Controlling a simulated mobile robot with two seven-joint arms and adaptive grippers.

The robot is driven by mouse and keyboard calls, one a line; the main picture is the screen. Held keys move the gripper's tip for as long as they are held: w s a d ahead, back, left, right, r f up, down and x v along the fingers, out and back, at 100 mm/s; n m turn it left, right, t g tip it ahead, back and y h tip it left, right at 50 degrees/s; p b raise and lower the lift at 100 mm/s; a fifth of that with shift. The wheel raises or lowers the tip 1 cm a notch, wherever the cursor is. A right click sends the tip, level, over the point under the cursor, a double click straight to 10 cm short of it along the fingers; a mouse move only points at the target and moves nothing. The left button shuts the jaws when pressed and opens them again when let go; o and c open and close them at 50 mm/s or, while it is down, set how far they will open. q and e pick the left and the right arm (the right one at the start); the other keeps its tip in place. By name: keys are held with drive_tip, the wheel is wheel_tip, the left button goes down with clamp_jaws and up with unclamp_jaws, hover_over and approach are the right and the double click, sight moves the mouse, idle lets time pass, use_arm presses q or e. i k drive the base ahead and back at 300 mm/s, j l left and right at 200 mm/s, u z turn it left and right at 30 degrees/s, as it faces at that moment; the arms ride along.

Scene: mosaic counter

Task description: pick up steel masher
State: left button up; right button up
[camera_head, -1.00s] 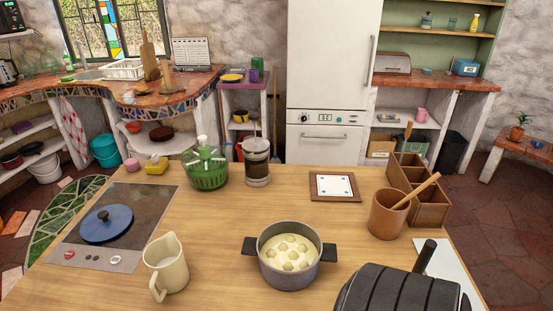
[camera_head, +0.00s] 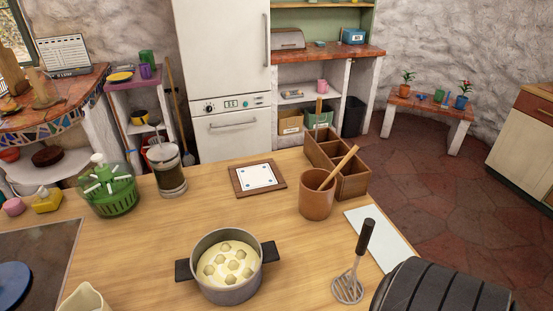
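The steel masher (camera_head: 356,267) has a dark handle and a slotted steel head. It is near the right front of the wooden counter (camera_head: 215,214), with its head low and its handle up and leaning to the right, in front of a white board (camera_head: 384,237). What holds the handle up, if anything, I cannot tell. A dark ribbed rounded object at the bottom right is close to the masher's right side. Neither of my grippers shows in the head view.
A grey pot (camera_head: 228,283) with pale lumpy food stands left of the masher. A brown crock (camera_head: 316,202) with a wooden utensil and a divided wooden box (camera_head: 353,181) stand behind it. A framed tile (camera_head: 259,178) lies farther back. Bare counter lies between pot and masher.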

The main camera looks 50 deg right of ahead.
sight(369, 225)
drive_tip(key=z, duration=0.95)
drive_tip(key=k+z, duration=0.2)
drive_tip(key=z, duration=0.8)
drive_tip(key=l+u, duration=0.2)
drive_tip(key=l, duration=0.55)
